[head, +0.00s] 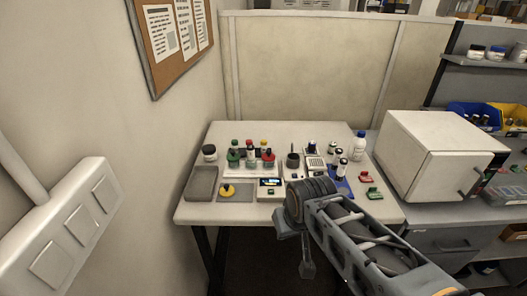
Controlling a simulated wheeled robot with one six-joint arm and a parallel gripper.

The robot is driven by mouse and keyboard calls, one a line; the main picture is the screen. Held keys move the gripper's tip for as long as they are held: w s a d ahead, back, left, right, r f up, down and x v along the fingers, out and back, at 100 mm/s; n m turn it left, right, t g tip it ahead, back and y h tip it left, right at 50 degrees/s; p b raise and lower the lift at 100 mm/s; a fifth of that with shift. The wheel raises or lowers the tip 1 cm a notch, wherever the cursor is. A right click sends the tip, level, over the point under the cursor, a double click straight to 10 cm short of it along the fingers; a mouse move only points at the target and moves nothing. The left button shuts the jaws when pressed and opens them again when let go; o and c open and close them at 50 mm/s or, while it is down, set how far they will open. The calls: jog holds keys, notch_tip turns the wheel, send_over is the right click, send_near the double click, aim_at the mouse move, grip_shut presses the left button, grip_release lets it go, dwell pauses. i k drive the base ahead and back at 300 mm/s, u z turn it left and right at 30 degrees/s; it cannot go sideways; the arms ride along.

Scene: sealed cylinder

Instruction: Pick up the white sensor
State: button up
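I cannot pick out the white sensor for sure in the head view; things on the table are small. A small white device with a dark display (270,184) sits near the table's front edge, left of my arm's end. A pale keypad-like device (312,162) stands farther back. My gripper (307,268) is only partly seen, below the dark round joint of my arm and in front of the table's front edge. Its fingers are too small and covered to read, and I see nothing held in it. My arm hides part of the table's front right.
A white box (425,150) stands right. A wall bounds the left.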

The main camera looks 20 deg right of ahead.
aim_at(250, 154)
jog(key=z, duration=0.2)
jog(key=i, duration=0.65)
jog(key=u, duration=2.1)
